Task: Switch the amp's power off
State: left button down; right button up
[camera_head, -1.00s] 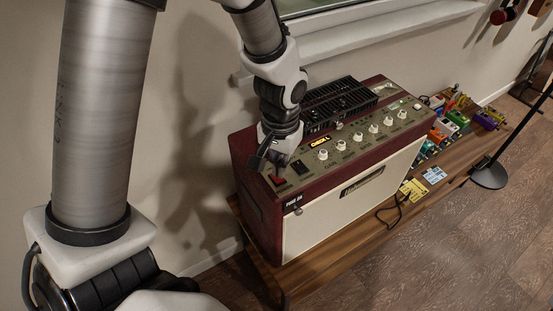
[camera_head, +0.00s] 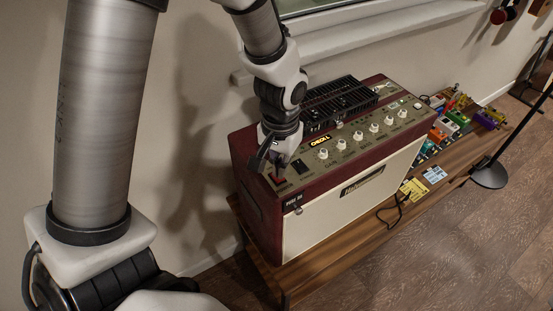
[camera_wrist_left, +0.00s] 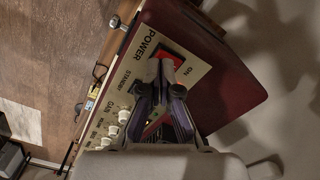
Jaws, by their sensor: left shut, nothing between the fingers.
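The amp (camera_head: 345,193) is a dark red and cream box on a low wooden bench, with a control panel on top. Its red power switch (camera_head: 279,181) sits at the panel's left end, beside a black standby switch (camera_head: 299,167). My left gripper (camera_head: 276,169) is shut and empty, its tips down at the power switch. In the left wrist view the fingertips (camera_wrist_left: 167,68) overlap the red switch (camera_wrist_left: 170,56) between the "POWER" and "ON" labels. They look to be touching it or just above it; part of the switch is hidden. My right gripper is not in view.
A row of cream knobs (camera_head: 358,136) runs along the panel, with a black vent grille (camera_head: 340,104) behind. Several coloured pedals (camera_head: 447,125) and cards (camera_head: 435,175) lie on the bench (camera_head: 330,267) to the right. A wall and window sill (camera_head: 370,38) stand close behind.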

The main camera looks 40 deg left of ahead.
pick_arm(q)
jog(key=shift+f+b, duration=0.5)
jog(key=shift+f, duration=0.4)
jog(key=shift+r, duration=0.1)
notch_tip(320, 180, up, 7)
jog(key=p, duration=0.7)
dwell(0.5)
